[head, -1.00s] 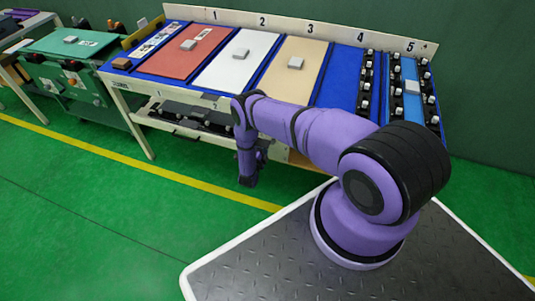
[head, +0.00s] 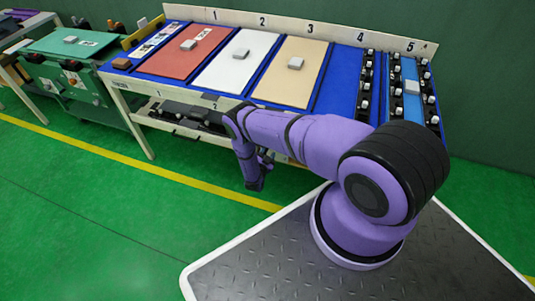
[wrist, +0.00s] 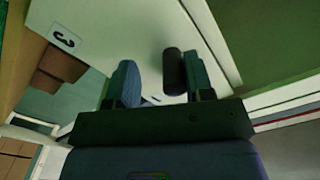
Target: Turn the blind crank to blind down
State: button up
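No blind or whole crank can be made out in the head view. In the wrist view a short dark cylinder (wrist: 173,71) shows between my fingers, closer to the right one. It may be the crank's handle, but I cannot tell for sure. My gripper (wrist: 163,82) is open around it, with a clear gap on the left side. Whether the right finger touches it is unclear. In the head view my gripper (head: 265,160) is low in front of the bench, partly hidden by my own wrist.
The long bench (head: 140,120) carries numbered stations with red (head: 183,60), white (head: 232,75) and beige (head: 280,85) panels, then clip rows at the right. A lower shelf (head: 190,125) holds dark items. A green table (head: 70,50) stands left. Green floor in front is clear.

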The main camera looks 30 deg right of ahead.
jog(key=shift+s, duration=0.1)
jog(key=v, duration=1.2)
jog(key=shift+a, duration=0.15)
dwell(1.1)
jog(key=shift+s, duration=0.1)
dwell(0.4)
